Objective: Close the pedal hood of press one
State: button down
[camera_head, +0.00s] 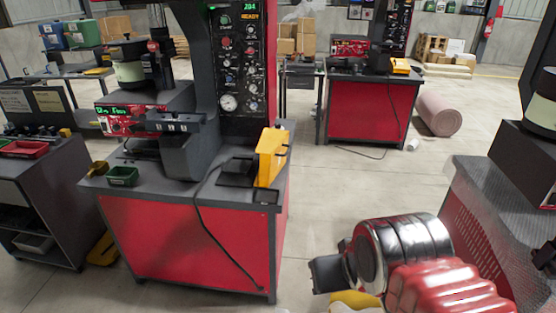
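The nearer press (200,130) stands on a red-sided table, with a lit panel showing "READY". A yellow pedal hood (271,155) stands upright at the right part of its tabletop, looking raised. A dark flat pedal plate (236,172) lies to its left. A second press (385,45) stands farther back, with a yellow hood (400,66) that looks low. No number marks either press readably. My gripper (331,268) is at the lower right, pointing left, apart from the nearer table and below the hood. Its dark fingers are partly hidden, so its opening is unclear.
A green bin (123,176) sits at the nearer table's left front, and a black cable hangs over its front. A dark cabinet (40,200) is at left, and a grey perforated unit (500,210) at right. The floor between the presses is open.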

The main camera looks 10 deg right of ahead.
aim_at(273, 146)
jog(key=z, duration=0.05)
jog(key=k, duration=0.65)
jog(key=u, duration=0.35)
jog(key=i, duration=0.55)
jog(key=u, duration=0.8)
jog(key=i, duration=1.6)
jog(key=z, duration=0.75)
jog(key=i, duration=0.45)
jog(key=z, duration=0.3)
